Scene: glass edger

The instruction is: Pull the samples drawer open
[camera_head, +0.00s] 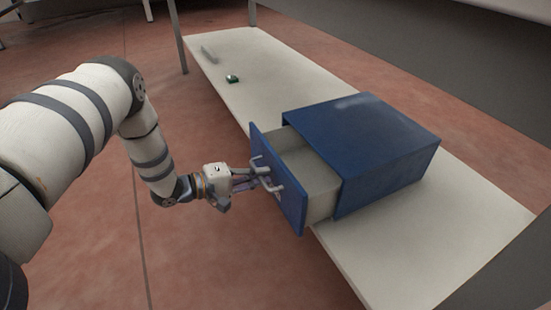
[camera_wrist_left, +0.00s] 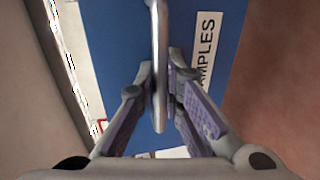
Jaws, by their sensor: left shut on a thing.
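The samples drawer (camera_head: 277,190) is a blue-fronted drawer in a blue cabinet (camera_head: 380,140) on a pale bench. It stands partly pulled out, and its grey inside shows between the front and the cabinet. My left gripper (camera_head: 262,178) is at the drawer front, shut on the metal bar handle (camera_wrist_left: 160,60). In the left wrist view the fingers (camera_wrist_left: 160,95) close on both sides of the handle. A white label (camera_wrist_left: 205,50) reading "AMPLES", its first letter hidden, is on the blue front beside it. My right gripper is not in view.
The pale bench (camera_head: 390,260) runs diagonally under the cabinet. A small green object (camera_head: 232,78) and a grey bar-like object (camera_head: 209,54) lie towards its far end. Open reddish floor (camera_head: 220,260) lies in front of the drawer.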

